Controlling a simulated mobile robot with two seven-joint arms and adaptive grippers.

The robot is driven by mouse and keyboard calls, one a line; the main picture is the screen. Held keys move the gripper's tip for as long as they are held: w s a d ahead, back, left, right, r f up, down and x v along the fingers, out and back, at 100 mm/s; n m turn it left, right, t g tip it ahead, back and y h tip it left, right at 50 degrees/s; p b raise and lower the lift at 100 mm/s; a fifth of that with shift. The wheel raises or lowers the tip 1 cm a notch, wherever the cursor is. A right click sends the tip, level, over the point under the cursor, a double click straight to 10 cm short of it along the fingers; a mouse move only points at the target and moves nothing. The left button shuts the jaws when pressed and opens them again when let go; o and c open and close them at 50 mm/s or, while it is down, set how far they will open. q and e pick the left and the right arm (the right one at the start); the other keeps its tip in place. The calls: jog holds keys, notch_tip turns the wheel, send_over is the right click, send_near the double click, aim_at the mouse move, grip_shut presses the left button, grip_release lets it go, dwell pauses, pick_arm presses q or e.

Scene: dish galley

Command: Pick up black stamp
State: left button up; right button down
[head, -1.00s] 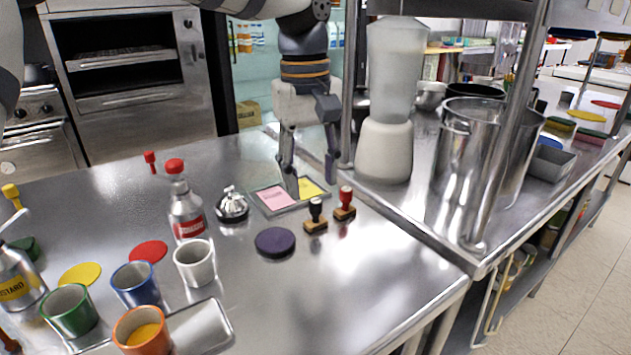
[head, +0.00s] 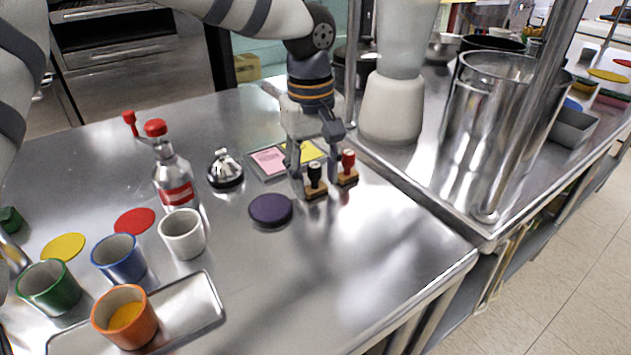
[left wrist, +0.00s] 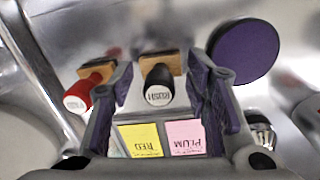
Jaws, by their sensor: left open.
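The black stamp (head: 314,176) stands on the steel counter with its wooden base down. In the left wrist view its black handle, with a round "RUSH" label (left wrist: 158,92), lies between the fingers. The red stamp (head: 348,166) stands just right of it in the head view and also shows in the left wrist view (left wrist: 84,92). My left gripper (head: 313,160) is open and points down at the black stamp, one finger on each side of the handle. I cannot tell whether a finger touches it. My right gripper is not in view.
A purple disc (head: 271,210) lies left of the stamps. Behind is a tray with pink and yellow notes (head: 270,160), with a bell (head: 225,172) beside it. A blender (head: 390,108) stands behind right.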

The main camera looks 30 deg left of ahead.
aim_at(313, 170)
pick_arm(q)
jog(key=shift+r, duration=0.15)
grip_shut()
jog(key=shift+r, duration=0.15)
jog(key=r, duration=0.2)
jog(key=s+r, duration=0.1)
jog(key=r, duration=0.2)
jog(key=shift+s+p, duration=0.1)
jog(key=shift+p, duration=0.3)
jog(key=s+d+r, duration=0.1)
jog(key=s+r, duration=0.6)
jog(key=s, duration=0.5)
jog(key=shift+s+r, duration=0.3)
jog(key=shift+s, duration=0.1)
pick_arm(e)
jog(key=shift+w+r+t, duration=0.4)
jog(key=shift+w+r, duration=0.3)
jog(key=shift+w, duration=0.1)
